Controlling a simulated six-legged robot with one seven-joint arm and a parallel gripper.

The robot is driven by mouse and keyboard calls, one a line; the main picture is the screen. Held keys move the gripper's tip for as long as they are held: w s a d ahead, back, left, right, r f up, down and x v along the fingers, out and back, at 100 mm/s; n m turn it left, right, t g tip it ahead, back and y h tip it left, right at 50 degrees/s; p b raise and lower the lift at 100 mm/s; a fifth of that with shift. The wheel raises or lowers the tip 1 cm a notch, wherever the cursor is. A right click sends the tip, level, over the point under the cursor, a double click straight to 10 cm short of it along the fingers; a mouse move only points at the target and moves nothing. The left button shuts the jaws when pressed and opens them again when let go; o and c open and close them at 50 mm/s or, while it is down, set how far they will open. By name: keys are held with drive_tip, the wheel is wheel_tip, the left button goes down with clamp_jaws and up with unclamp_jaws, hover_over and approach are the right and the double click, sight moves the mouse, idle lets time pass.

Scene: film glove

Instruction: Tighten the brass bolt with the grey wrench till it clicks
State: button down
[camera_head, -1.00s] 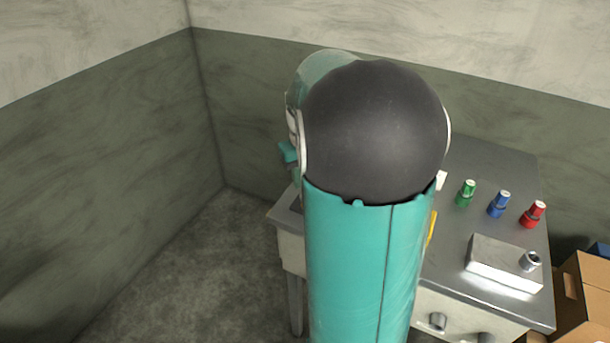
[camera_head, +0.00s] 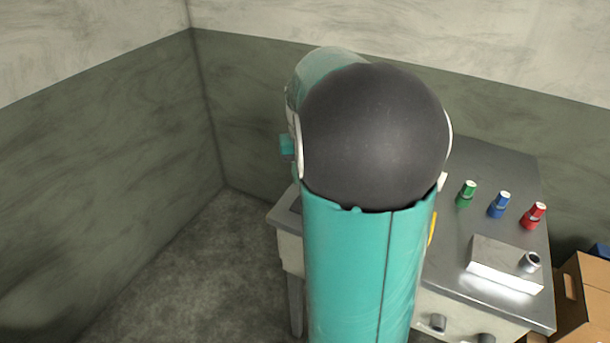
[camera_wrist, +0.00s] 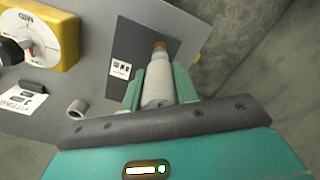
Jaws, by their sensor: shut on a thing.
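My gripper (camera_wrist: 158,86) is shut on the grey wrench (camera_wrist: 157,82), a pale grey cylinder between its two teal fingers in the wrist view. The brass bolt (camera_wrist: 159,46) shows as a small orange-brown end just past the wrench's narrow far tip, in line with it. I cannot tell whether the tip is seated on the bolt or just short of it. A dark plate (camera_wrist: 133,42) lies behind them. In the head view my own arm hides the gripper, the wrench and the bolt.
A yellow box with a dial (camera_wrist: 42,38) and a short grey tube (camera_wrist: 77,109) stand on the metal bench (camera_head: 480,160). Green (camera_head: 466,194), blue (camera_head: 499,205) and red (camera_head: 534,216) pieces stand there, near a grey block (camera_head: 505,266). Cardboard boxes (camera_head: 588,290) sit at right.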

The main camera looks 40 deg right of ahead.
drive_tip(key=shift+r, duration=0.4)
drive_tip(key=shift+r, duration=0.1)
drive_tip(key=shift+r, duration=1.95)
